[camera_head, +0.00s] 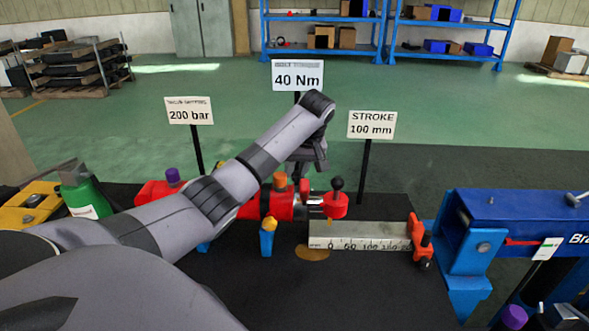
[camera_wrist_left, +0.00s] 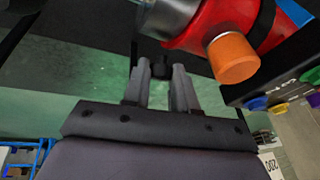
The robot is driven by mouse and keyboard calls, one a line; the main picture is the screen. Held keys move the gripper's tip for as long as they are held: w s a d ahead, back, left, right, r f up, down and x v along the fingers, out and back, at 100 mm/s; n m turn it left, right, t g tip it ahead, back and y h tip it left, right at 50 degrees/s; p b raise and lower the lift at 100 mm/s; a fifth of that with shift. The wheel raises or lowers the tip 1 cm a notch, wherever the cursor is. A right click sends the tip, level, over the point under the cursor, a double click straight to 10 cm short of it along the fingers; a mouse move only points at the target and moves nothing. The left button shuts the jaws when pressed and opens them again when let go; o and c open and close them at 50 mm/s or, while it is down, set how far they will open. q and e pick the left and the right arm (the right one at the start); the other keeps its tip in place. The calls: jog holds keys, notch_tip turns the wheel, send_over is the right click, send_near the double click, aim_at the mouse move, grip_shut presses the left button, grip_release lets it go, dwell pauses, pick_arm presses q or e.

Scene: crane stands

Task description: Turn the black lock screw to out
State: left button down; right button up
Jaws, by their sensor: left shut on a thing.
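My left gripper (camera_head: 303,178) reaches down from above at the rod end of the red cylinder (camera_head: 250,206). In the left wrist view its two fingers (camera_wrist_left: 162,72) are closed around a small dark piece (camera_wrist_left: 161,67), which looks like the black lock screw. Most of that piece is hidden by the fingers, so its turn position cannot be told. The red cylinder (camera_wrist_left: 215,30) with its orange cap (camera_wrist_left: 234,58) is beside the fingers. A black ball knob (camera_head: 337,183) stands on a red block (camera_head: 335,206) right of the gripper. My right gripper is not in view.
A scale plate (camera_head: 350,232) runs right to a red-orange stop (camera_head: 418,242). A blue beam (camera_head: 520,220) stands farther right. An orange-topped blue post (camera_head: 268,240) is in front. Signs read 200 bar (camera_head: 189,111), 40 Nm (camera_head: 297,75) and STROKE 100 mm (camera_head: 371,125).

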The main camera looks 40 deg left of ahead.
pick_arm(q)
jog(key=n+g+y, duration=0.1)
jog(key=n+g, duration=0.1)
jog(key=n, duration=0.1)
jog(key=shift+w, duration=0.2)
jog(key=shift+w+n+g+b, duration=0.15)
jog(key=shift+n+g+b, duration=0.55)
jog(key=shift+g+b, duration=0.1)
jog(key=shift+y, duration=0.3)
jog(key=c, duration=0.9)
grip_release()
